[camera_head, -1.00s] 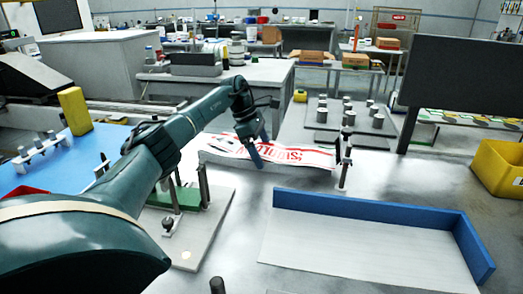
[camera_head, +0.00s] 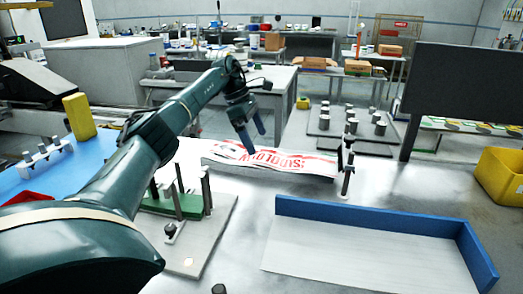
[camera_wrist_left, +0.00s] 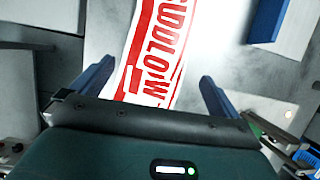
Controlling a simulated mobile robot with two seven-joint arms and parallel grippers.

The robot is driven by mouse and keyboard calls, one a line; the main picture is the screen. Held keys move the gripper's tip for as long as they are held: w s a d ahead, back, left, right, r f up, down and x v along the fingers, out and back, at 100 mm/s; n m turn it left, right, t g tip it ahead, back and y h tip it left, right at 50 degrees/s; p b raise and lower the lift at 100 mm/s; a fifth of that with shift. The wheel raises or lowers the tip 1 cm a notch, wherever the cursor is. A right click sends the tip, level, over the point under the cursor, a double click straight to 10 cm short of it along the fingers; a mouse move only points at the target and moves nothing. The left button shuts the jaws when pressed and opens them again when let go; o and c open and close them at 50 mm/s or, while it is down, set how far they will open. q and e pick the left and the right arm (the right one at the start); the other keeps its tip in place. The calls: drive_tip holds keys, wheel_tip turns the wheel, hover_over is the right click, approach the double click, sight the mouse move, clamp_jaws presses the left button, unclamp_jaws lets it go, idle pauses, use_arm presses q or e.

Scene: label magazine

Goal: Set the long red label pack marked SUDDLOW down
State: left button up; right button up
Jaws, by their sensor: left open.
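The long red and white label pack marked SUDDLOW (camera_head: 290,163) lies flat on the grey metal bench, left of a slim dark post. Its lettering appears upside down in the head view. My left gripper (camera_head: 252,143) is open and empty just above the pack, with its two blue fingers apart. In the left wrist view the pack (camera_wrist_left: 158,50) runs away between the fingers of the left gripper (camera_wrist_left: 156,72), clear of both fingertips. The near end of the pack is hidden by the gripper body there. My right gripper is not in view.
A blue-walled tray (camera_head: 375,213) stands at front right. A plate with upright posts (camera_head: 185,240) is left of it. A dark panel (camera_head: 463,85) and a yellow bin (camera_head: 502,174) stand at right. Short grey cylinders (camera_head: 348,115) stand behind the pack.

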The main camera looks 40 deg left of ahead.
use_arm(q)
drive_tip(key=shift+v, duration=2.4)
